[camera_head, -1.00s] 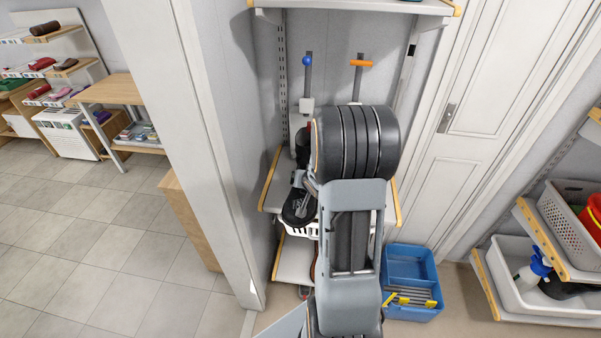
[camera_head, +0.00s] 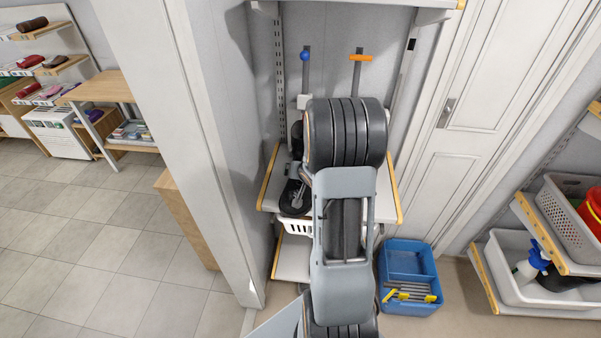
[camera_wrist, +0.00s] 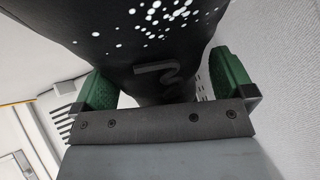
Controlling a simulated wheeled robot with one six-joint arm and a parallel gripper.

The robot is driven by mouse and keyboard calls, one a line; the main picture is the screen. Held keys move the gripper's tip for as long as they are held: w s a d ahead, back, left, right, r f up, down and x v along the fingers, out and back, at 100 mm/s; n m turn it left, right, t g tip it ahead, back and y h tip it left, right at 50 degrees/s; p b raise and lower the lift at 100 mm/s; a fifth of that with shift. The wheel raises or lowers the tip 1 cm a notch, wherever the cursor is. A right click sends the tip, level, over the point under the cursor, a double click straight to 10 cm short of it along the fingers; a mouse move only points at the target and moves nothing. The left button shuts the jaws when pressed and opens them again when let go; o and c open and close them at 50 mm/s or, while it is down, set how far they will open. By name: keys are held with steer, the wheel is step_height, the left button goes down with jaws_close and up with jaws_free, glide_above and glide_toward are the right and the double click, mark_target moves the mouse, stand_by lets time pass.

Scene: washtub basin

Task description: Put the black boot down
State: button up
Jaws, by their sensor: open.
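The black boot (camera_wrist: 140,40), with white dots and a grey mark, fills the upper middle of the wrist view. My gripper (camera_wrist: 163,80) is open, with a green fingertip on each side of the boot. I cannot tell whether either fingertip touches it. In the head view, a dark shape that looks like part of the boot (camera_head: 296,200) shows at the left of the middle shelf (camera_head: 268,180), above a white basket. My arm hides most of that shelf.
The white basket (camera_head: 293,226) hangs under the middle shelf. A blue bin (camera_head: 408,262) with yellow-tipped tools stands on the floor to the right. Two handles, one blue-tipped and one orange-topped (camera_head: 360,58), stand behind my arm. A wall edge (camera_head: 175,130) bounds the left.

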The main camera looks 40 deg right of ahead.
steer(key=s+a+r+n+g+h+p, duration=0.1)
steer(key=s+a+r+p, duration=0.1)
steer(key=s+a+r, duration=0.45)
steer(key=s+a+r+n+p, duration=0.1)
steer(key=s+a+r+p, duration=0.15)
steer(key=r, duration=0.65)
steer(key=s+a+r+n+g+y, duration=0.1)
steer(key=s+a+r+n+y, duration=0.1)
steer(key=a, duration=0.5)
steer(key=s+a+r+n+g+y, duration=0.2)
steer(key=s+a+r+n, duration=0.1)
steer(key=s+a, duration=0.4)
steer(key=shift+a+r+n, duration=0.3)
steer(key=shift+a+n, duration=0.1)
steer(key=shift+c, duration=0.4)
